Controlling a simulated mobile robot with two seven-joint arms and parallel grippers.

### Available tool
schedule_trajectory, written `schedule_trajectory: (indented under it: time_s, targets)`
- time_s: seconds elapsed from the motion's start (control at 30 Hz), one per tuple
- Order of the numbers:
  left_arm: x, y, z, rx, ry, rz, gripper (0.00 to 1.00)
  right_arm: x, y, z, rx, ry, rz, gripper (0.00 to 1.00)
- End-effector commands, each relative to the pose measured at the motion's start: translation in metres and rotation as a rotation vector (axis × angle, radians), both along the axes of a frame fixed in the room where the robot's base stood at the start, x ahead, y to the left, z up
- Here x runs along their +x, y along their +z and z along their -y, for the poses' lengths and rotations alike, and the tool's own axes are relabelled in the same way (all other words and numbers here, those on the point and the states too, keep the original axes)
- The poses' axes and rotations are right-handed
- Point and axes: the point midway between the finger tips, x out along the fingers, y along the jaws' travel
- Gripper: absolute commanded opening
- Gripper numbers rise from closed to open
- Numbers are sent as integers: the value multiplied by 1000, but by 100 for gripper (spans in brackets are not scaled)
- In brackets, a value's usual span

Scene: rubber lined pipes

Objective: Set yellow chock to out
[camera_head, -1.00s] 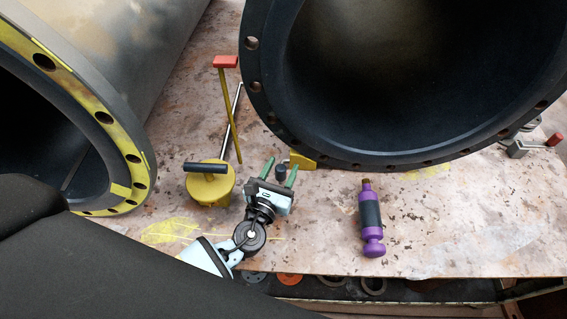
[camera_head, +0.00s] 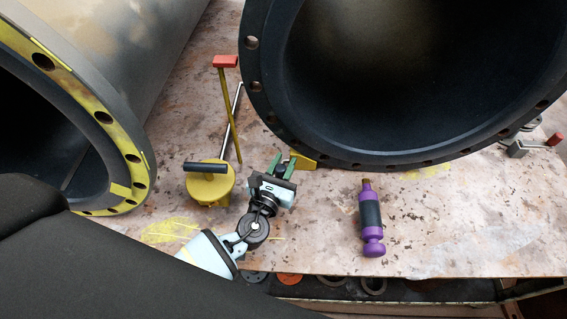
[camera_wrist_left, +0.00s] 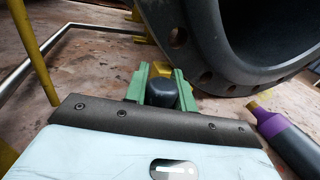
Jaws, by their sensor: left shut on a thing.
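The yellow chock (camera_head: 304,161) sits against the lower left rim of the right-hand black pipe flange (camera_head: 262,110). Its dark rounded knob (camera_wrist_left: 162,93) shows between the green fingers in the left wrist view, with a bit of yellow chock body (camera_wrist_left: 151,66) beyond it. My left gripper (camera_head: 283,164) is shut on the knob, its fingers on either side of it. The fingers and wrist hide part of the chock. My right gripper is in neither view.
A yellow round tool with a black handle (camera_head: 205,167) stands left of my gripper, near a red-topped yellow rod (camera_head: 229,105). A purple and black cylinder (camera_head: 371,215) lies to the right. A second pipe flange with yellow marks (camera_head: 133,158) is at left.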

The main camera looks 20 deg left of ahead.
Motion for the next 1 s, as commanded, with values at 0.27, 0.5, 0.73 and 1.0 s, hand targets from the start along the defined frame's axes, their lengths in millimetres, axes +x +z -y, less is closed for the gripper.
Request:
schedule_trajectory:
  time_s: [0.27,0.5,0.73,1.0]
  targets:
    - [-7,-1,-24,2,1,-2,0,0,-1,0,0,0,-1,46]
    - [-9,-1,-29,0,1,-1,0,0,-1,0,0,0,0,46]
    - [-9,-1,-29,0,1,-1,46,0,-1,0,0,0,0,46]
    - [-9,0,-29,0,0,0,48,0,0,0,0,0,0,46]
